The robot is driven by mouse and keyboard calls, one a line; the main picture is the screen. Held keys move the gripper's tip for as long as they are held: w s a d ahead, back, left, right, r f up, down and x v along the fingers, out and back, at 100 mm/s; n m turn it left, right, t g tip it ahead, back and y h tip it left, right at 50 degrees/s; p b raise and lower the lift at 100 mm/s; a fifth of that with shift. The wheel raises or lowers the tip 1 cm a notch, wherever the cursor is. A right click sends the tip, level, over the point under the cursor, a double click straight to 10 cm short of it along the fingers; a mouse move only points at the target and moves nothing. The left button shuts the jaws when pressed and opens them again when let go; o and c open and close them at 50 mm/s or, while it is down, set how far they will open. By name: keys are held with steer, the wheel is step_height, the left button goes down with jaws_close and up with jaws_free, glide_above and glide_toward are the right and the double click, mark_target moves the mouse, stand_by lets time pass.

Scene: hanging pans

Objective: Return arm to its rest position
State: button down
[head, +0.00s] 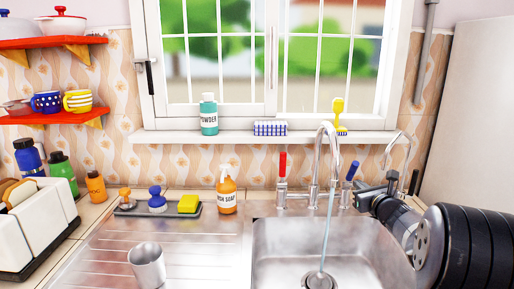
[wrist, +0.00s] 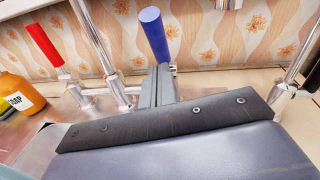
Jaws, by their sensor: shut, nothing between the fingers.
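My gripper (head: 362,192) is at the right of the sink in the head view, with its fingertips close to the blue tap handle (head: 349,171). In the wrist view my gripper (wrist: 163,72) has its fingers together with nothing between them. The blue handle (wrist: 154,33) stands just beyond the fingertips there; I cannot tell whether they touch it. My arm reaches in from the right edge of the head view.
Water runs from the curved faucet (head: 330,140) into the metal sink (head: 275,262). The red tap handle (head: 282,163) stands left of it. A smaller spout (head: 402,150) rises behind my gripper. A soap bottle (head: 227,192) and metal cup (head: 147,265) stand left.

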steer(key=s+f+n+y+b, duration=0.1)
steer(key=s+f+n+b, duration=0.1)
steer(key=s, duration=1.2)
steer(key=shift+s+a+f+y+b, duration=0.2)
steer(key=shift+a+f+y+b, duration=0.1)
steer(key=shift+a+f, duration=0.15)
